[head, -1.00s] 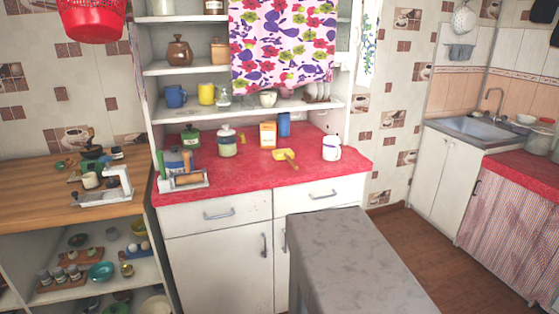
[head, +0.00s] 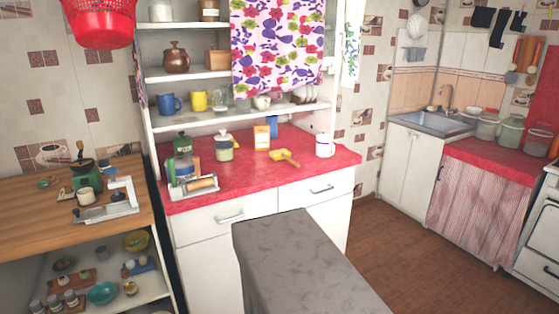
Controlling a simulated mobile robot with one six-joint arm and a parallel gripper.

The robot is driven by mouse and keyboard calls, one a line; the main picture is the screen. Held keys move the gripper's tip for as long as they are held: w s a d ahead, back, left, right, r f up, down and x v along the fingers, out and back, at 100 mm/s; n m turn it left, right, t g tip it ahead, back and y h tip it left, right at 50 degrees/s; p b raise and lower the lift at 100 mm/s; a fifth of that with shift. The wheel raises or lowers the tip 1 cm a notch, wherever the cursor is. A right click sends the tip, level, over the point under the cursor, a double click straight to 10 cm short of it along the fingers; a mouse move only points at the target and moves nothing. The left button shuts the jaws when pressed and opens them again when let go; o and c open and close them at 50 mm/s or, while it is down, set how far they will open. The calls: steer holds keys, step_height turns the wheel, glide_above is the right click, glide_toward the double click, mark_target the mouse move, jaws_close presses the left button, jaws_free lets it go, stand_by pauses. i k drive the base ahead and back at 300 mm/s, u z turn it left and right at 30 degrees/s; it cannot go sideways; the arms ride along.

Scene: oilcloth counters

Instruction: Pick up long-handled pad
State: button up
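I cannot identify the long-handled pad with certainty in the head view. A small yellow scoop-like thing with a short handle (head: 284,158) lies on the red counter (head: 325,168) of the white hutch, but I cannot tell that it is a pad. Long utensils with wooden or orange ends (head: 514,62) hang on the wall at the far right, too small to make out. My gripper is not in view.
A grey marbled tabletop (head: 300,265) stands close in front of the hutch. A wooden counter (head: 45,228) with kitchen tools is at left. A sink (head: 430,122) and a red counter (head: 490,160) with containers are at right. Brown floor (head: 400,240) between is clear.

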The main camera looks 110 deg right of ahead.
mark_target(281, 155)
steer(key=u, duration=0.1)
steer(key=i, duration=0.15)
steer(key=u, duration=0.45)
steer(key=k, duration=0.15)
steer(key=z, duration=3.25)
steer(key=i, duration=0.6)
